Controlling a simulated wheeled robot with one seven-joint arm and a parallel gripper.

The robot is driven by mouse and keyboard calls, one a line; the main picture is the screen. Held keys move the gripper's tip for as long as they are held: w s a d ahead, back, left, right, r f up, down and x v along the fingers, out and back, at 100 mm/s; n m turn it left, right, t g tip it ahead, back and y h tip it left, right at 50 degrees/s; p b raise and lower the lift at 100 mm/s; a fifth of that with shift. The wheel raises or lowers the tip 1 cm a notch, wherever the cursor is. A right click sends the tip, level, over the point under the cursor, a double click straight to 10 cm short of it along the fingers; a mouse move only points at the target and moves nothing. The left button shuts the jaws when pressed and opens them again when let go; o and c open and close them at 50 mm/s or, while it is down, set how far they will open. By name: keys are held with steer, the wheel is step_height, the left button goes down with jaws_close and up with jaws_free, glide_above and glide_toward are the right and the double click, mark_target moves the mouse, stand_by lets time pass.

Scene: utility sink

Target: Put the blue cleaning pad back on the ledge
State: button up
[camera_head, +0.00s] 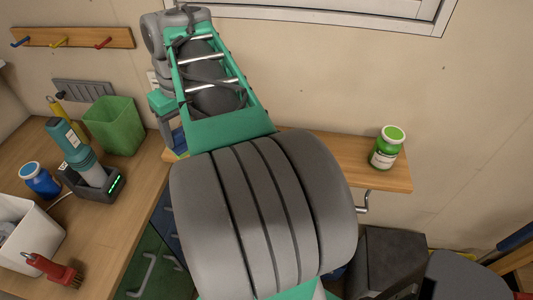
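The wooden ledge (350,163) runs along the wall, and its middle is hidden behind my arm. A small blue patch (179,139) with a bit of yellow shows at the left end of the ledge, beside my arm. I cannot tell whether it is the blue cleaning pad. No other piece that could be the pad is visible. My arm fills the middle of the view and reaches up toward the wall. The fingers of my gripper cannot be made out, so I cannot see whether they hold anything.
A green jar with a white label (386,148) stands on the ledge's right part. On the left bench are a green bin (115,126), a teal tool in a dark dock (90,172), a blue jar (40,180), a white container (30,235) and a red brush (52,268).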

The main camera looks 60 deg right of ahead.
steer(key=s+d+m+b, duration=0.1)
steer(key=s+d, duration=0.3)
steer(key=s, duration=0.3)
steer(key=s+d+m+b, duration=0.15)
steer(key=s+d, duration=0.25)
steer(key=s, duration=0.4)
steer(key=shift+n+h, duration=0.25)
steer(key=shift+h, duration=0.05)
steer(key=w+d+f, duration=0.5)
steer(key=d+f, duration=0.2)
steer(key=w+d+f, duration=0.3)
steer(key=d, duration=0.1)
steer(key=shift+w+f+b, duration=0.3)
steer(key=shift+f+b, duration=0.05)
step_height(320, 180, down, 3)
steer(key=shift+r+p, duration=0.2)
steer(key=shift+p, duration=0.1)
steer(key=shift+f, duration=0.1)
steer(key=shift+f, duration=0.2)
steer(key=o, duration=1.5)
steer(key=shift+c, duration=0.2)
